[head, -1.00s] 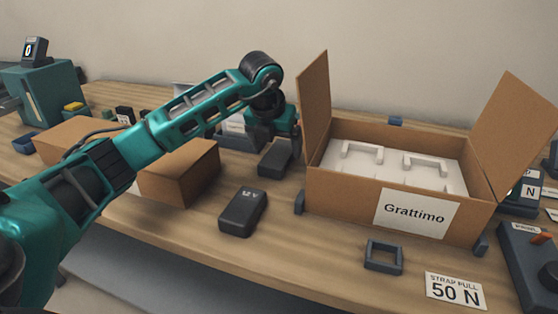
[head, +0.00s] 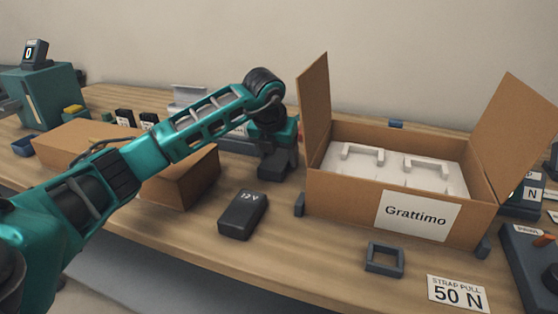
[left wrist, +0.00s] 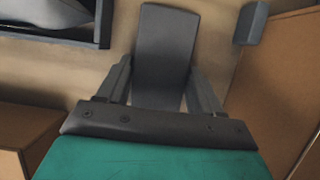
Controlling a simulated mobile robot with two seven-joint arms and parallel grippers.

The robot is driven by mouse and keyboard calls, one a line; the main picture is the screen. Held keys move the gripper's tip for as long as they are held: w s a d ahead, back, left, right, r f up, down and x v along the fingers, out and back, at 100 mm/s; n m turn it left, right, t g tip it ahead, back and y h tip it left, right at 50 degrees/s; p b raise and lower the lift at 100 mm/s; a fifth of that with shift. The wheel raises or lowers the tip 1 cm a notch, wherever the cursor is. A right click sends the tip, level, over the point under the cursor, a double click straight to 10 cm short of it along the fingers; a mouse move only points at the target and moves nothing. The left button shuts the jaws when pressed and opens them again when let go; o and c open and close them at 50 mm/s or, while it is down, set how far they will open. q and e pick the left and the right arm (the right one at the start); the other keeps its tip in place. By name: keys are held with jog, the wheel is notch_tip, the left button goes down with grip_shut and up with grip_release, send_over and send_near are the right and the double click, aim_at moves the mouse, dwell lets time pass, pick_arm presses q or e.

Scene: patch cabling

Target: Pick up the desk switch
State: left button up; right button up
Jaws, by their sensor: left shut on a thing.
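A dark grey, slab-like box, apparently the desk switch (head: 271,171), is at the left side of the open carton, beneath my left gripper (head: 277,154). In the left wrist view the slab (left wrist: 165,48) stands out between the two fingers of my left gripper (left wrist: 162,80), one finger along each side. The gripper is shut on it. The gripper hides part of the slab in the head view, and I cannot tell whether it touches the table. My right gripper is in neither view.
An open carton (head: 335,190) labelled Grattimo, with a white insert, stands to the right, its left flap upright close to my gripper. A dark 12 V block (head: 243,214) and a square grey frame (head: 384,258) lie in front. A brown box (head: 184,180) stands left.

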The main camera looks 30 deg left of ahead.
pick_arm(q)
jog(key=shift+r, duration=0.15)
jog(key=c, duration=0.6)
